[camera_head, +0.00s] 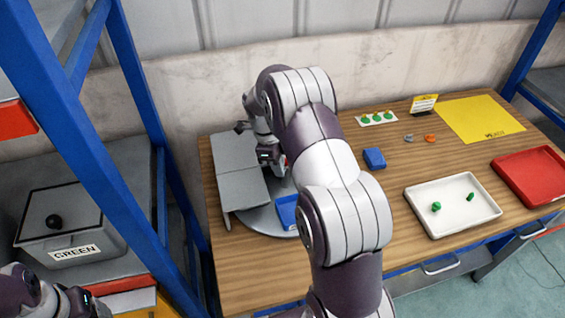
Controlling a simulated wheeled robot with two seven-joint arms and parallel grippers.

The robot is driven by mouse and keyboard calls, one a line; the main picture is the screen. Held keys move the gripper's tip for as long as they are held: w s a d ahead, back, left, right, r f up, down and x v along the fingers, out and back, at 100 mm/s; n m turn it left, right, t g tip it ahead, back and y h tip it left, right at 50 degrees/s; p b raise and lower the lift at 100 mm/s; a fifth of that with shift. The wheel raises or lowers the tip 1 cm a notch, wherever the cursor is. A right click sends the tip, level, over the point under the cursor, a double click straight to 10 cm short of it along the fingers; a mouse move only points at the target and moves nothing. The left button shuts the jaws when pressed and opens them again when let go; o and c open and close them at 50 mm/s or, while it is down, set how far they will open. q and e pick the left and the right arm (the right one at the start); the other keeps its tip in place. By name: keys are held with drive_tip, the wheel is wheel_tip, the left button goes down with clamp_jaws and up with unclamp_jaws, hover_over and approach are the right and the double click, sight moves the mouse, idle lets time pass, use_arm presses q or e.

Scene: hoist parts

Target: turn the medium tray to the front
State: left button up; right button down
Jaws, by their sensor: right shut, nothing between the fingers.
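A round grey turntable (262,218) lies on the left end of the wooden table. Grey box-like pieces (238,182) stand on its left side, and a blue tray (287,212) shows at its front right, partly hidden by my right arm. I cannot tell which piece is the medium tray. My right gripper (274,163) is shut and empty, low over the turntable beside the right edge of the grey pieces. Whether it touches them is unclear. My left gripper (80,303) is only partly seen in the lower left corner, away from the table.
A blue shelf frame (98,150) stands left of the table, with a grey GREEN bin (70,232). A white tray (455,208) with green parts, a red tray (533,176), a small blue block (374,158) and a yellow mat (480,119) lie right. A wall (400,70) closes the back.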

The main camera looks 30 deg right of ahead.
drive_tip(key=s+p+v, duration=0.1)
drive_tip(key=p+v, duration=0.4)
drive_tip(key=v, duration=0.1)
drive_tip(key=shift+s+d, duration=0.3)
